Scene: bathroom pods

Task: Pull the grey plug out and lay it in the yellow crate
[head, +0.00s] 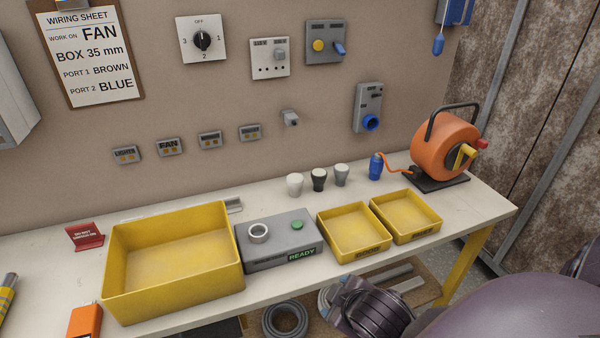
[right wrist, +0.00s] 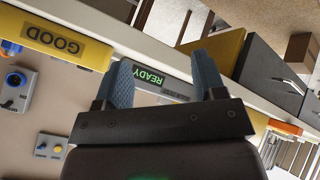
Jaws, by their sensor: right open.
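A grey plug-like piece (head: 290,118) sticks out of the wall above the table, and another grey knob-like piece (head: 280,54) sits on a white panel; I cannot tell which is the plug. A large yellow crate (head: 119,285) stands empty on the left of the table. Two small yellow crates (head: 361,251) (head: 418,233) stand empty further right. My right gripper (right wrist: 163,82) is open and empty, its blue fingers apart with the grey READY box beyond them. In the head view only my right arm shows at the lower right. My left gripper is out of view.
The grey READY box (head: 260,263) with a ring and green button stands between the crates. White, black and grey cup-like pieces (head: 341,176), a blue connector (head: 376,167) and an orange cable reel (head: 446,145) stand behind. A blue-ended socket (head: 370,122) is on the wall.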

